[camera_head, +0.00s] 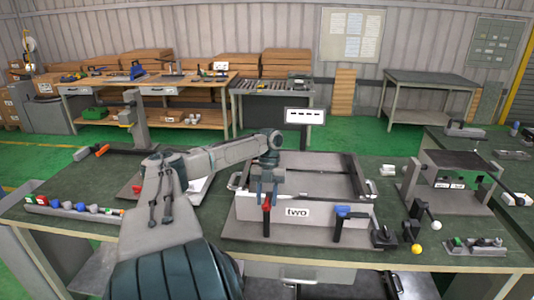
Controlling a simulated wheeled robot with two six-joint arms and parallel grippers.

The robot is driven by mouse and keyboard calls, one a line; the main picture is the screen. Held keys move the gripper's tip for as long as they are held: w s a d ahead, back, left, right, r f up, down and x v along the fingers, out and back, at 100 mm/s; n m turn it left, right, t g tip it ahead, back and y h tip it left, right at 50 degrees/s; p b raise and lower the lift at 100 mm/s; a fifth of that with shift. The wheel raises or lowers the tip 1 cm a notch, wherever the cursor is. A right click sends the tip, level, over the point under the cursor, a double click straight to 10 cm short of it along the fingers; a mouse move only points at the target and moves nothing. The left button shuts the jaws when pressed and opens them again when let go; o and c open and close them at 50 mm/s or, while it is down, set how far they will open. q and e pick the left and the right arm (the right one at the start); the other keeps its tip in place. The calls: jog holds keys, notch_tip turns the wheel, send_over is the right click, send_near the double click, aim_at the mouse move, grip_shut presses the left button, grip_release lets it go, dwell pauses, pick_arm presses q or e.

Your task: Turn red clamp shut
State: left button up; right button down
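The red clamp (266,203) is at the front left of the grey box labelled "two" (244,210). Its red handle points up, with a dark stem hanging below. My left gripper (267,190) points down right at the top of the red clamp, its fingers near the handle. The picture is too small to tell whether they grip it. A blue clamp (342,211) is on the same front wall, farther right, its blue handle lying sideways. My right gripper is not in view.
The box stands on a grey plate on a green-topped table (60,225). A small sign (305,115) rises behind it. Levers with white and yellow knobs (417,249) stand to the right. A rack of coloured parts (75,207) lies at the left. A second fixture (455,165) is at the right.

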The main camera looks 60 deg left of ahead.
pick_arm(q)
jog(key=b+v, duration=0.3)
jog(key=v, duration=0.2)
jog(key=shift+w, duration=0.1)
jog(key=p+v, duration=0.5)
jog(key=p, duration=0.4)
jog(key=shift+a+r+p, duration=0.2)
jog(key=shift+r+p, duration=0.15)
jog(key=shift+p, duration=0.05)
dwell(0.4)
